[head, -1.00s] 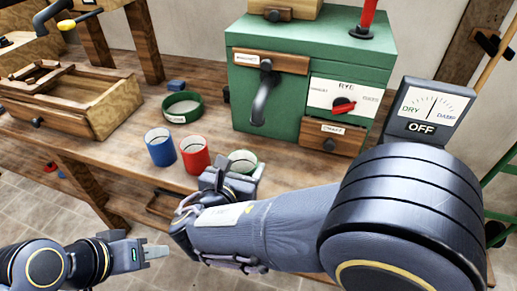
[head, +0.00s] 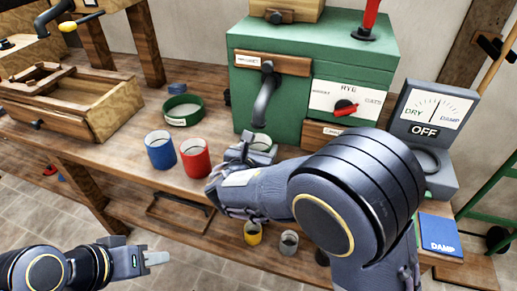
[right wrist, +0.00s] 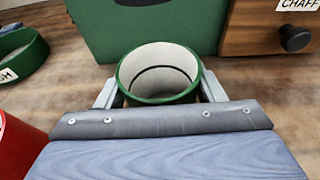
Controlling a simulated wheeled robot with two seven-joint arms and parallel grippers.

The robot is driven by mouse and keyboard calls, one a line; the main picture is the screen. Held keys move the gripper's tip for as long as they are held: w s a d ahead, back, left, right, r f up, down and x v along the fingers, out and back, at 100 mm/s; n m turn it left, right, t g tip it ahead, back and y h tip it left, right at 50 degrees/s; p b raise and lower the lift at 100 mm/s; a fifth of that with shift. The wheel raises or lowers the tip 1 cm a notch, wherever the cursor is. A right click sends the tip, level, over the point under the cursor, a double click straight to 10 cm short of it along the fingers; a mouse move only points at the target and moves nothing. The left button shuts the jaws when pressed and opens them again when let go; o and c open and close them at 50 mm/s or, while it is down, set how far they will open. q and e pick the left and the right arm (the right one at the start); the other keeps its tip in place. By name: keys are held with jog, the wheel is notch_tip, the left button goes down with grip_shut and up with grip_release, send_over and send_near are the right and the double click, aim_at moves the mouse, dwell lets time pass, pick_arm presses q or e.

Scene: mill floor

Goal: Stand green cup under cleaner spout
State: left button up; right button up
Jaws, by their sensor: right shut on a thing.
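The green cup (right wrist: 122,82) is upright between the fingers of my right gripper (right wrist: 160,92), which is shut on it. In the head view the cup (head: 262,142) is partly hidden by my right gripper (head: 245,150). The cleaner is a green box (head: 300,65) with a dark curved spout (head: 264,95) on its front. The cup is just below and in front of the spout's lower end; I cannot tell whether it touches the bench. My left gripper (head: 157,258) is empty, low at the left; its finger gap does not show.
A blue cup (head: 160,152) and a red cup (head: 195,160) stand left of my right gripper. A chaff drawer (head: 318,136) and a dry/damp meter (head: 425,110) are to the right.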

jog(key=shift+f, duration=0.15)
jog(key=o, duration=1.2)
jog(key=shift+r, duration=0.3)
jog(key=p+v, duration=0.1)
jog(key=v, duration=1.1)
jog(key=shift+f, duration=0.1)
